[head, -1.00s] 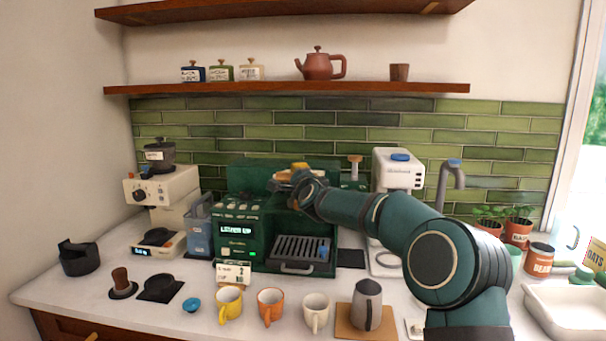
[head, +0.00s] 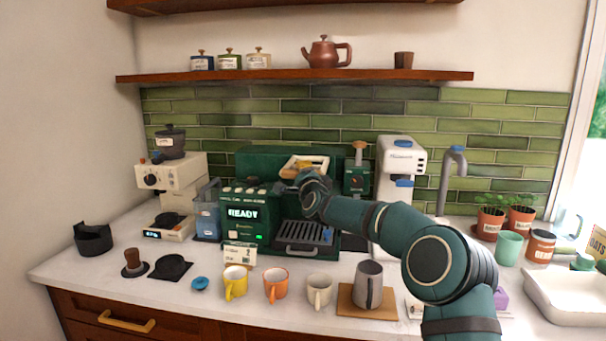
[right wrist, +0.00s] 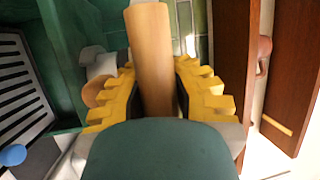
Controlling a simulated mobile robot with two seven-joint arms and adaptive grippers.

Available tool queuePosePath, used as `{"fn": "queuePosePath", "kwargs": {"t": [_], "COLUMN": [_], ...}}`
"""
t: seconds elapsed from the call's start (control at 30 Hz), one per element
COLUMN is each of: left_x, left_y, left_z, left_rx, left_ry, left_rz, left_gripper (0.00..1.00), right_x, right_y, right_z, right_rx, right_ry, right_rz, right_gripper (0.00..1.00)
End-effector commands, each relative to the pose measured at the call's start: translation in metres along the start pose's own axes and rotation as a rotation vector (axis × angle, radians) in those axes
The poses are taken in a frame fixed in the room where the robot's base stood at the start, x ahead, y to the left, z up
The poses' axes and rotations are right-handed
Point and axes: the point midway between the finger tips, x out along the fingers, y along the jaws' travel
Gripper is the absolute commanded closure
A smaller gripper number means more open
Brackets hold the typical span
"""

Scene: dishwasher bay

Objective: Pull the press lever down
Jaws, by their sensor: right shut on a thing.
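The green espresso machine (head: 262,192) stands at the middle of the counter, its display (head: 242,213) reading READY. My right gripper (head: 303,166) is above the machine, over its drip tray (head: 300,231). In the right wrist view my right gripper (right wrist: 158,85) is shut around a light wooden lever handle (right wrist: 150,45), with a yellow finger on each side. The handle's lower part is hidden by the gripper body, and the lever's joint is hidden in the head view. My left gripper is in neither current view.
A green unit with a wooden knob (head: 357,177) and a white machine (head: 399,160) stand close on the right. Cups and a grey jug (head: 368,286) line the front. A wooden shelf (head: 290,77) runs above.

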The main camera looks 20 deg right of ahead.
Motion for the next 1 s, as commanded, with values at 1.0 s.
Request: {"fn": "queuePosePath", "kwargs": {"t": [1.0], "left_x": [0.0], "left_y": [0.0], "left_z": [0.0], "left_rx": [0.0], "left_ry": [0.0], "left_rz": [0.0], "left_gripper": [0.53], "right_x": [-0.027], "right_y": [-0.002], "right_z": [0.003], "right_rx": [0.002], "right_ry": [-0.006], "right_rz": [0.0], "right_gripper": [0.57]}}
